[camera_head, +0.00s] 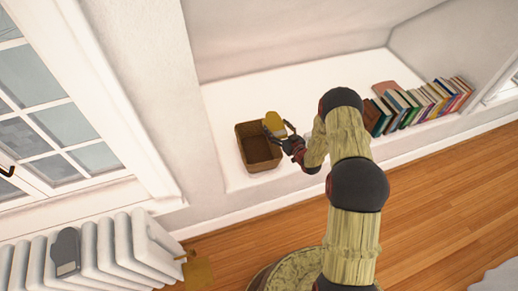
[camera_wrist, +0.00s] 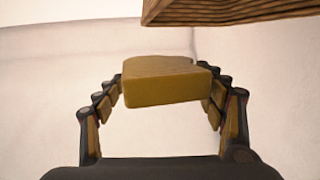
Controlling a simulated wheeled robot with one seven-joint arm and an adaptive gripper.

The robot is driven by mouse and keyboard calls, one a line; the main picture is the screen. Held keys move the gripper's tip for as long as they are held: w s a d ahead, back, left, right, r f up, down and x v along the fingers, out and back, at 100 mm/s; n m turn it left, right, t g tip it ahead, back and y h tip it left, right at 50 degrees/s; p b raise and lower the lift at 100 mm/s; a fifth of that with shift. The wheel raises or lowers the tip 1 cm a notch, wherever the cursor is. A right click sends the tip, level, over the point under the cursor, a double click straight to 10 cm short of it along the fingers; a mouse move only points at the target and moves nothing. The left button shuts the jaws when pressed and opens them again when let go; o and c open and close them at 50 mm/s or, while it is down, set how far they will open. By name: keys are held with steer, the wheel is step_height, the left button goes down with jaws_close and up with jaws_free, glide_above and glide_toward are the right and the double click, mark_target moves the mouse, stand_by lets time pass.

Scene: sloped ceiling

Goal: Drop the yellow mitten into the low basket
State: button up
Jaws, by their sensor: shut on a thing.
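The yellow mitten (camera_head: 274,123) is held at the end of my arm, at the upper right rim of the low basket (camera_head: 259,153). The basket is brown and square, stands on the white ledge, and looks empty inside. My gripper (camera_head: 288,136) is shut on the mitten. In the wrist view the mitten (camera_wrist: 165,83) sits between the two fingers of my gripper (camera_wrist: 165,95). A corner of the basket (camera_wrist: 225,12) shows at the top right of that view. I cannot tell whether the mitten touches the rim.
A row of books (camera_head: 418,105) stands on the ledge (camera_head: 300,90) to the right. A grey mitten-like thing (camera_head: 66,252) lies on the white radiator (camera_head: 105,250) at the lower left. A window (camera_head: 50,120) is at the left. The ledge behind the basket is clear.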

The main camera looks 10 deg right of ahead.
steer(key=s+a+f+n+g+y+b, duration=0.1)
steer(key=a+f+n+y+b, duration=0.2)
steer(key=a+f, duration=0.3)
steer(key=shift+s+a+g+y+b, duration=0.15)
steer(key=shift+s+g+y+b, duration=0.25)
steer(key=shift+y, duration=0.2)
steer(key=o, duration=1.1)
steer(key=shift+o, duration=0.6)
steer(key=v, duration=1.2)
